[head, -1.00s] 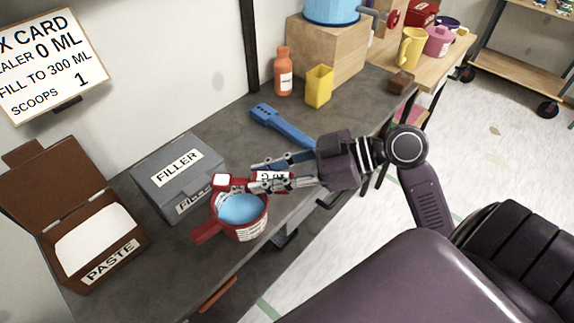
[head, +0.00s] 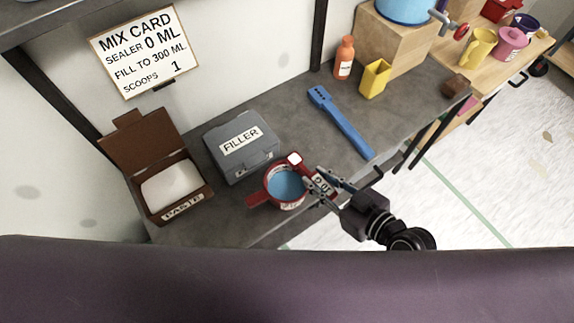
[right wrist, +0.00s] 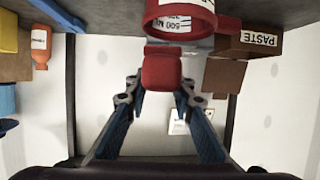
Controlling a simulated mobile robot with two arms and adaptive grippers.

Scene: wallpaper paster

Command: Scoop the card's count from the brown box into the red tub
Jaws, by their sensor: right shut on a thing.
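The card (head: 143,50) on the wall reads "MIX CARD, SEALER 0 ML, FILL TO 300 ML, SCOOPS 1". The brown box (head: 195,201), labelled PASTE, has its lid up and white stuff inside. The red tub (head: 266,187) holds blue contents, their level against any mark unreadable. In the right wrist view, a red block (right wrist: 161,70) sits between the fingers beside the tub wall (right wrist: 180,8). My left gripper is out of view.
A blue slotted tool (head: 341,122) lies on the bench behind my right gripper. An orange bottle (head: 344,58), a yellow cup (head: 374,79) and a small brown block (head: 455,88) stand farther right.

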